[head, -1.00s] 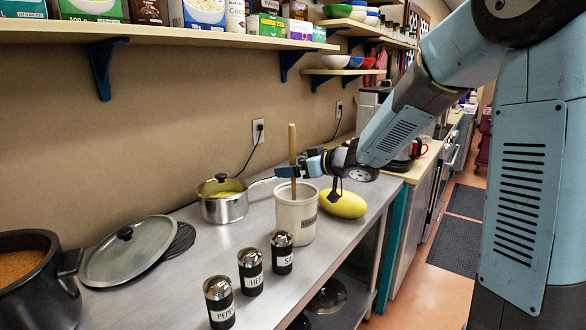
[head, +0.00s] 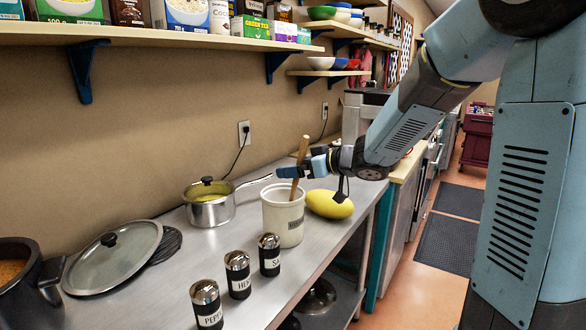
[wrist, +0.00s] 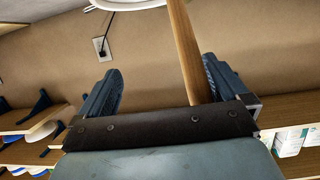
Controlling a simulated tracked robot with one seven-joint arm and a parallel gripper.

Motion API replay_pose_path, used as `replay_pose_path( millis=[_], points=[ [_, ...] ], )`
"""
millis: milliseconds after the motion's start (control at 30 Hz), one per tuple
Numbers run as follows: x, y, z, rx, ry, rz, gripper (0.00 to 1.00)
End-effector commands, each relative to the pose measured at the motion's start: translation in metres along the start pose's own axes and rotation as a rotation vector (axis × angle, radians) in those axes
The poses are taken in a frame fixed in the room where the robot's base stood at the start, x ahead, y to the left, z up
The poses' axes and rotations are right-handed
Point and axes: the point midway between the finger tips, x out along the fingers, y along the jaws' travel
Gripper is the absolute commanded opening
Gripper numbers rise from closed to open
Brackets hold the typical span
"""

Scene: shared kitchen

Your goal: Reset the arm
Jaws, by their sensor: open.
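My gripper (head: 298,172) is at the end of my outstretched arm, just above the white crock (head: 283,218) on the steel counter. A wooden utensil handle (head: 302,150) rises from the crock and leans to the right. In the wrist view, my gripper's fingers (wrist: 163,70) are spread apart. The wooden handle (wrist: 186,50) passes between them, close to the right finger; I cannot tell whether it touches. The utensil's lower end is hidden inside the crock.
A saucepan (head: 209,205), a lid (head: 115,258), a dark pot (head: 20,280) and black shakers (head: 238,275) stand on the counter (head: 165,290). A loaded shelf (head: 150,35) hangs above.

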Motion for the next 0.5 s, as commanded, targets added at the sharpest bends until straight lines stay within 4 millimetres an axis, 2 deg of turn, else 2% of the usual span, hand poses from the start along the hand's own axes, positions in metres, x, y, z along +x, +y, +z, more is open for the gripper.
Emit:
replay_pose_path(
  millis=[500],
  points=[
    [-0.029,0.000,0.000,0.001,0.000,0.001,1.00]
  ],
)
